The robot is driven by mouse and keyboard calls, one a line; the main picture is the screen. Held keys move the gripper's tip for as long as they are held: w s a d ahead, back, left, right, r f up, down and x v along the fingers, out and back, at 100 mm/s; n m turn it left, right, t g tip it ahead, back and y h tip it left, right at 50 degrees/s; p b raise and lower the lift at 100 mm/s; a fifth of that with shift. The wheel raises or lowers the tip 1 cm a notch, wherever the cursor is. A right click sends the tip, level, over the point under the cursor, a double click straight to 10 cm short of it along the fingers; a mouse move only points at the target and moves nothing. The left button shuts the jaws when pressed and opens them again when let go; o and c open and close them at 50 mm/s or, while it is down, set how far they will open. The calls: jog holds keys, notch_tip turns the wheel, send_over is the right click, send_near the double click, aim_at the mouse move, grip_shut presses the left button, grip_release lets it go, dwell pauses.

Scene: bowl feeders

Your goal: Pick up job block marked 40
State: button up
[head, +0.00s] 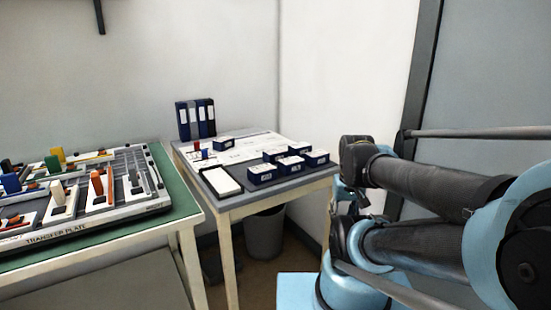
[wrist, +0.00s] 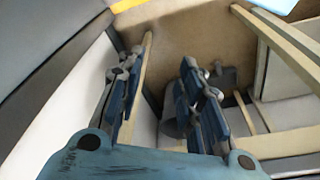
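Several dark blue job blocks with white tops stand on the far table. A group of them sits at its right side, including a front-left block (head: 262,174) and a right-hand block (head: 317,158). Another block (head: 223,144) stands apart at the back. Their labels are too small to read, so I cannot tell which is marked 40. My gripper (wrist: 161,76) is open and empty in the wrist view, its two blue fingers apart above the floor. It is away from the blocks, and none shows in the wrist view.
The far table (head: 238,204) also holds a white pad in a black tray (head: 220,181) and blue binders (head: 196,119). A green-topped table (head: 184,198) with a transfer plate (head: 140,208) stands at left. A grey bin (head: 265,235) is under the far table.

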jog(key=o, duration=0.4)
jog(key=shift+s+r, duration=0.25)
jog(key=o, duration=0.4)
jog(key=w+r+n, duration=0.1)
jog(key=r, duration=0.1)
jog(key=w+a+r+n, duration=0.1)
jog(key=w+r+n, duration=0.2)
jog(key=r, duration=0.2)
jog(key=shift+w+a+r, duration=0.1)
jog(key=shift+w+a, duration=0.3)
jog(key=shift+c, duration=0.2)
notch_tip(320, 180, up, 18)
jog(key=n+g, duration=0.2)
jog(key=n, duration=1.9)
send_over(275, 151)
notch_tip(275, 151, down, 17)
jog(key=shift+w+d+f, duration=0.1)
jog(key=shift+w, duration=0.05)
